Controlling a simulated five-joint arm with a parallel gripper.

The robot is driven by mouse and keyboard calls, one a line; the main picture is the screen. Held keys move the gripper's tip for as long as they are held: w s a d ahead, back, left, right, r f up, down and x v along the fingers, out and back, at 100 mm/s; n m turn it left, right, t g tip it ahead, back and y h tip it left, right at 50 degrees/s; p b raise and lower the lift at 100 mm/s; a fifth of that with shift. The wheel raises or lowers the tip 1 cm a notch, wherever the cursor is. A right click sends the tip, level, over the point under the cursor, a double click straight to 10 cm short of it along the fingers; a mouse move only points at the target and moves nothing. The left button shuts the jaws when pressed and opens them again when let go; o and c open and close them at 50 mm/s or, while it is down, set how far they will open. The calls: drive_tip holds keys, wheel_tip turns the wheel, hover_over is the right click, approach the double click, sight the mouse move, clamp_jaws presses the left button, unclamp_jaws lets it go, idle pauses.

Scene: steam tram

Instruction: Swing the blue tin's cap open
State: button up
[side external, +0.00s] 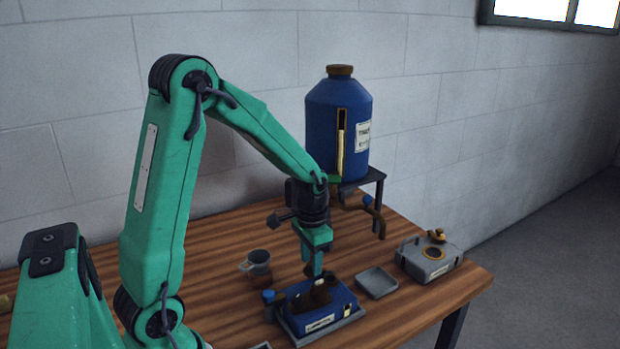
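The blue tin (343,301) is a low box with a pale label on its front, sitting in a shallow grey tray (352,320) near the table's front edge. Dark brown parts (320,296), which look like its cap and neck, show on its top. They are too dark and small to tell how far the cap stands open. My gripper (316,276) points down just above and behind these brown parts. I cannot tell whether it touches them. Its fingers show edge-on, so any gap between them is hidden.
A big blue tank (330,125) stands on a dark stand behind, with a brown tap (375,215) below it. A grey tin (430,262) with a brass top and an empty grey dish (376,283) are at the right. A grey mug (259,261) stands left of my gripper.

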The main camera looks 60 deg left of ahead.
drive_tip(key=shift+r, duration=3.9)
drive_tip(key=s+d+r+t, duration=0.5)
drive_tip(key=s+d+r, duration=0.4)
drive_tip(key=s, duration=0.4)
drive_tip(key=shift+d+r+n+t, duration=0.2)
drive_tip(key=shift+d+n+t, duration=0.1)
drive_tip(key=shift+d, duration=0.3)
